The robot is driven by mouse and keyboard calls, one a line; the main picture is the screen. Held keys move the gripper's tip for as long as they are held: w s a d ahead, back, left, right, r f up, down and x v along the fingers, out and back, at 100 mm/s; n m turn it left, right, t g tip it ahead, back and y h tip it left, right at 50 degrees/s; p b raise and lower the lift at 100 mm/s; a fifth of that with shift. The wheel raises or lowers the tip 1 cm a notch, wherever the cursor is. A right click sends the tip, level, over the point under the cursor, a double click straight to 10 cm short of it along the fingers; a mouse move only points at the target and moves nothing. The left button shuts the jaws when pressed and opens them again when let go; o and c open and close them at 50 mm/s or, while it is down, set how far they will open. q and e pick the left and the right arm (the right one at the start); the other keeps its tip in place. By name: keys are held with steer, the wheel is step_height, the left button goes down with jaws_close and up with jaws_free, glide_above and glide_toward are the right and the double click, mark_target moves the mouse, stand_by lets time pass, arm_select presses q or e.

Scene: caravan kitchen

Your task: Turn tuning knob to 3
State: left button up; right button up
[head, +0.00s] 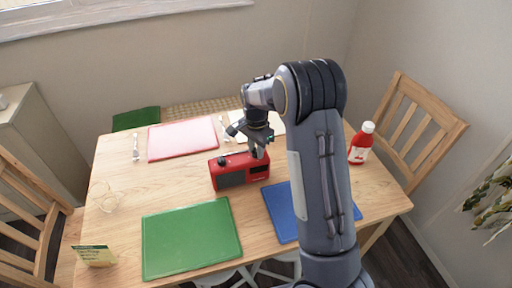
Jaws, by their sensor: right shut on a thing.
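A red radio (239,171) with a dark front panel stands on the wooden table, near the middle. A dark knob (222,161) shows on its top at the left end. My right gripper (258,153) points down at the right end of the radio's top. It is shut there on what appears to be the tuning knob, which the fingers mostly hide. The number the knob points to is too small to read. My left gripper is not in view.
Around the radio lie a green mat (191,238), a blue mat (283,212) and a pink mat (182,139). A red bottle (361,143) stands at the right, a glass (103,197) and a small box (94,256) at the left. Wooden chairs flank the table.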

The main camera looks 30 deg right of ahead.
steer(key=shift+m, duration=0.6)
steer(key=o, duration=1)
steer(key=shift+r, duration=0.1)
step_height(320, 180, up, 7)
steer(key=shift+r, duration=0.35)
